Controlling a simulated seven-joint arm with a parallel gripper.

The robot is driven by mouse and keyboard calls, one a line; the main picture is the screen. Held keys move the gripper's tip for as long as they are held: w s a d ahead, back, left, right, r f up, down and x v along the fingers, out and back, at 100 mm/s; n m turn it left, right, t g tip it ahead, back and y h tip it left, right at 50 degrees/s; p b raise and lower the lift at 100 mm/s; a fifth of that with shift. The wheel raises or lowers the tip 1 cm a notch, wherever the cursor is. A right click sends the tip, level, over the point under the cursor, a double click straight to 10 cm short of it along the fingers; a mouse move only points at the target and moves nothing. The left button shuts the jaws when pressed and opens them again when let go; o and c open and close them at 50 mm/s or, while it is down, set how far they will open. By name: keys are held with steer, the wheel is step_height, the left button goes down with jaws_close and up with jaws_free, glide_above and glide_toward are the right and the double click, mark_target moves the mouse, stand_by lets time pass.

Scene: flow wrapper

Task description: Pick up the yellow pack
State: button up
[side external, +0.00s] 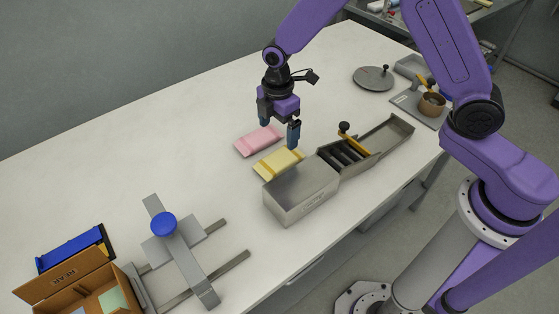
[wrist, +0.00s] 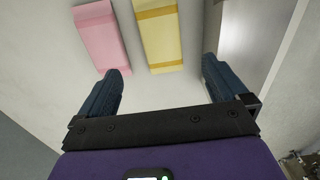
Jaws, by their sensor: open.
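The yellow pack (side external: 279,162) lies flat on the white table, beside the grey metal box of the wrapper. A pink pack (side external: 259,140) lies just behind it, a small gap apart. My gripper (side external: 279,133) is above the table close to both packs, pointing down, its jaws open and empty. In the wrist view the yellow pack (wrist: 161,36) is at top centre, beyond and between the open fingers (wrist: 160,90). The pink pack (wrist: 101,36) is to its left, ahead of the left finger. The yellow pack's upper end is cut off by the frame.
The wrapper's metal box (side external: 301,193) stands right next to the yellow pack, with rollers and a chute (side external: 385,139) to its right. A blue-knobbed fixture (side external: 164,224) and a cardboard box (side external: 75,285) are at front left. The table's back left is clear.

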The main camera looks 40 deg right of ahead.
glide_above(279, 159)
step_height(279, 159, down, 5)
steer(key=shift+w, duration=0.1)
steer(key=shift+d+f, duration=0.1)
steer(key=shift+f, duration=2.55)
steer(key=c, duration=1.1)
